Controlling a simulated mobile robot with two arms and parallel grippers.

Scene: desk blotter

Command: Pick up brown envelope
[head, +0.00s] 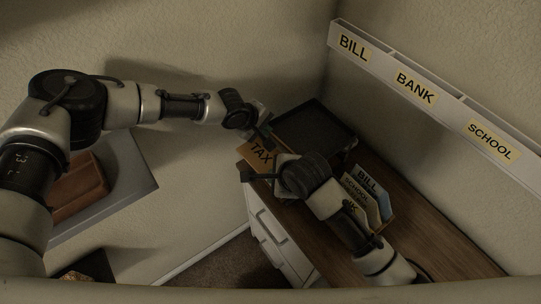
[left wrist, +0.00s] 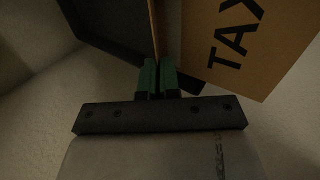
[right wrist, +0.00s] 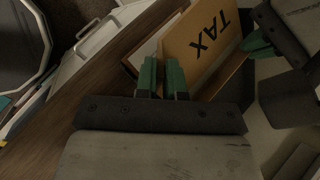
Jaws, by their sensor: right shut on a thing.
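The brown envelope (head: 258,154), marked TAX, is tilted above the near left end of the wooden desk. It shows large in the left wrist view (left wrist: 265,50) and the right wrist view (right wrist: 200,40). My right gripper (right wrist: 162,76) is shut on its lower edge; my wrist hides these fingers in the head view. My left gripper (head: 264,134) is beside the envelope's other edge. In the left wrist view its fingers (left wrist: 158,76) are close together with a thin brown edge running to the gap; whether they grip it is unclear.
A black tray (head: 312,130) lies behind on the wooden desk (head: 425,225). Several envelopes (head: 372,183), among them BILL and SCHOOL, stand right of my right wrist. A wall rack (head: 435,88) reads BILL, BANK, SCHOOL. White drawers (head: 268,236) are below.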

